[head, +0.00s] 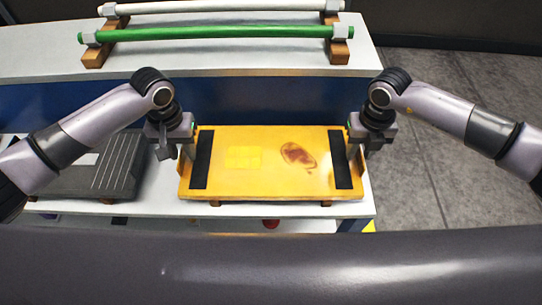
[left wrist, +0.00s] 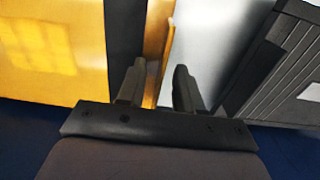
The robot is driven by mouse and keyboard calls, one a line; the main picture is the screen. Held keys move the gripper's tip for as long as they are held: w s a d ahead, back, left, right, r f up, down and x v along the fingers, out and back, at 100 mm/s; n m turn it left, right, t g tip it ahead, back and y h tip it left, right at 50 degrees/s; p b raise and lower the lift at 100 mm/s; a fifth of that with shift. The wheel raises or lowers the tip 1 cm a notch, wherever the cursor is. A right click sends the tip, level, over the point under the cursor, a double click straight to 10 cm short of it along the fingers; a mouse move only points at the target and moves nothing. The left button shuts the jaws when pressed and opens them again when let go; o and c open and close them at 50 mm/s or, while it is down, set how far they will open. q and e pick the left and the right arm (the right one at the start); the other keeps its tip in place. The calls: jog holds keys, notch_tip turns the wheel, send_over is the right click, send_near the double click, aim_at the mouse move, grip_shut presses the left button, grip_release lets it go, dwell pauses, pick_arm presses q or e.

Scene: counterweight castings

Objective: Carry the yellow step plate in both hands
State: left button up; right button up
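The yellow step plate (head: 265,180) lies flat on small brown blocks on a white worktop. It has a black strip near each end, a pale yellow square patch and a reddish-brown stain. My left gripper (head: 174,152) is at its left end, fingers pointing down. In the left wrist view the plate's yellow end edge (left wrist: 158,50) lies between the two spread fingers (left wrist: 160,88), with a gap to the right finger. My right gripper (head: 362,153) is at the right end, its fingers apart at that edge; the lower tips are partly hidden.
A dark grey ribbed casting (head: 90,178) lies on the worktop left of the plate, close to my left gripper. Behind, a white shelf (head: 225,62) carries a green bar (head: 220,33) and a white bar (head: 220,6) on wooden rests. Grey floor (head: 440,190) is open at right.

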pick_arm(q)
grip_shut()
pick_arm(e)
grip_shut()
pick_arm(q)
jog(key=shift+r, duration=0.1)
pick_arm(e)
jog(key=shift+r, duration=0.15)
dwell(0.9)
